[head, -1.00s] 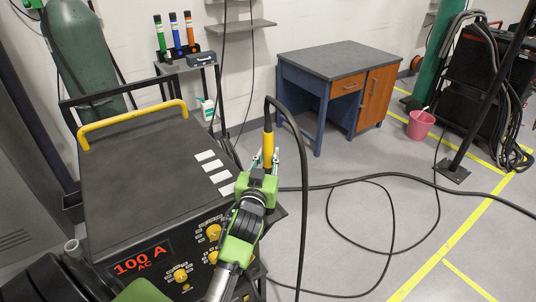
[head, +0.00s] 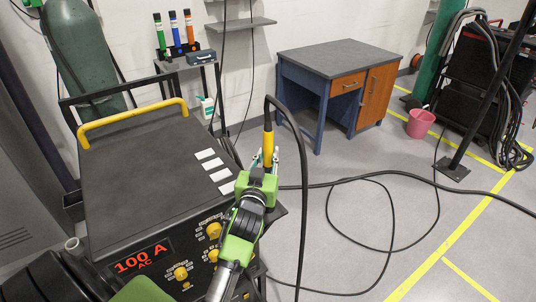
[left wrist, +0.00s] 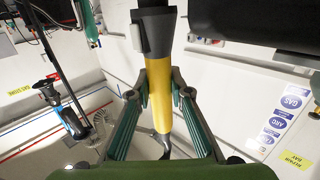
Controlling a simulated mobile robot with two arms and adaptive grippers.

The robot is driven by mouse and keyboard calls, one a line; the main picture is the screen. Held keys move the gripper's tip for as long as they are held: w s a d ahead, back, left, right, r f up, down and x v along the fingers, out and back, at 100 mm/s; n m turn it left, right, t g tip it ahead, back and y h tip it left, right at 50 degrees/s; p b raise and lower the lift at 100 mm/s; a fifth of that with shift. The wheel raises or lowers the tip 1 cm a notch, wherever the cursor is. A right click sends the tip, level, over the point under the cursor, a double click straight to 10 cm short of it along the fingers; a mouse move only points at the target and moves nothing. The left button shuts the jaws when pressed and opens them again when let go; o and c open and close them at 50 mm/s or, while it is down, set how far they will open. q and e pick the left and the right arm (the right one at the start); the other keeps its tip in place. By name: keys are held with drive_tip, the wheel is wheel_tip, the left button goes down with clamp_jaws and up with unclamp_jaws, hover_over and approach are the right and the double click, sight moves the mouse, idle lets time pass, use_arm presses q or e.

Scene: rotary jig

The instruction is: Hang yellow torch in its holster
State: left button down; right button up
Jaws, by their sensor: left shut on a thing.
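The yellow torch (head: 268,147) is upright at the right side of the welding machine, with its black cable arching up from its top and down to the floor. My left gripper (head: 264,164) is shut on the torch. In the left wrist view the yellow handle (left wrist: 159,88) runs between the two fingers of the left gripper (left wrist: 160,97), with a grey trigger on its side. I cannot make out the holster in either view; the gripper and arm hide the area below the torch. My right gripper is not in view.
The welding machine (head: 140,185) has a yellow handle bar (head: 132,117) and a lit 100 A panel. Black cable (head: 392,215) loops over the floor at the right. A blue desk (head: 318,105) and a pink bucket (head: 420,123) stand farther back. A gas cylinder (head: 72,60) is behind the machine.

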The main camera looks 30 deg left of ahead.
sight(268, 130)
use_arm(q)
drive_tip(key=shift+f+b, duration=0.45)
drive_tip(key=shift+f, duration=0.05)
idle(0.3)
drive_tip(key=c, duration=1.8)
unclamp_jaws()
drive_tip(key=shift+o, duration=0.2)
drive_tip(key=shift+f, duration=0.15)
wheel_tip(268, 130, up, 10)
drive_tip(key=shift+r, duration=0.15)
